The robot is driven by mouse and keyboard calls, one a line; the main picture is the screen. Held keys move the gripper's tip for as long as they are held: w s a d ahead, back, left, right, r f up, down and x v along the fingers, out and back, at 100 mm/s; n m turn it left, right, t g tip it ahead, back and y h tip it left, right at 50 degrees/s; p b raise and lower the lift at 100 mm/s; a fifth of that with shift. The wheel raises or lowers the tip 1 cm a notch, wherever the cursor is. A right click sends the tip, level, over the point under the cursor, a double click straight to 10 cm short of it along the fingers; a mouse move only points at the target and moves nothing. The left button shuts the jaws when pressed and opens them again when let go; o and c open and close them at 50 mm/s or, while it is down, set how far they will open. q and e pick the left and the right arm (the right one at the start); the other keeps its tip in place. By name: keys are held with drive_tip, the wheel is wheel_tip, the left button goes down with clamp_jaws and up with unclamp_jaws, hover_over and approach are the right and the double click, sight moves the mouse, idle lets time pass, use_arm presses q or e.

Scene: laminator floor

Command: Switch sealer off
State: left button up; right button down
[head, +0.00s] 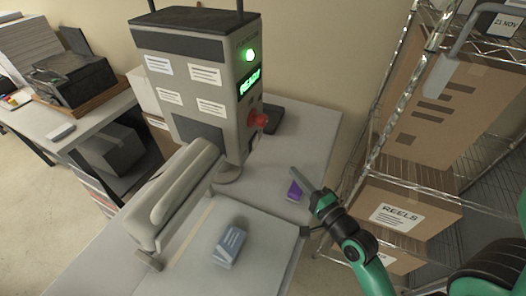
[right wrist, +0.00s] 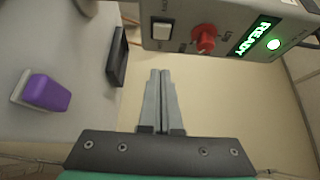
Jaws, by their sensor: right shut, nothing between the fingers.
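The sealer (head: 190,85) is a grey upright machine on the table, with a lit green lamp (head: 250,55) and a green READY display (head: 249,81). A red knob (head: 258,119) sticks out of its front panel. The right wrist view shows a white rocker switch (right wrist: 162,30) beside the red knob (right wrist: 205,40), with the lit READY display (right wrist: 254,37) to their right. My right gripper (head: 297,174) is shut and empty, in front of the sealer and apart from it. In the right wrist view its fingertips (right wrist: 160,74) point toward the switch, with a gap between. My left gripper is out of view.
A purple block (head: 294,191) lies near my right gripper. A blue-grey labelled block (head: 229,246) lies on the table front. A long grey arm-like part (head: 175,195) extends from the sealer. A wire rack (head: 375,125) with cardboard boxes (head: 405,208) stands close on the right.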

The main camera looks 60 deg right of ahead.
drive_tip(key=p, duration=0.1)
approach(256, 143)
drive_tip(key=w+d, duration=0.1)
drive_tip(key=d, duration=0.4)
drive_tip(key=w, duration=0.1)
drive_tip(key=w+a, duration=0.1)
drive_tip(key=w, duration=0.1)
drive_tip(key=shift+f+p, duration=0.2)
drive_tip(key=shift+p, duration=0.15)
drive_tip(key=shift+w+a, duration=0.1)
drive_tip(key=shift+w, duration=0.4)
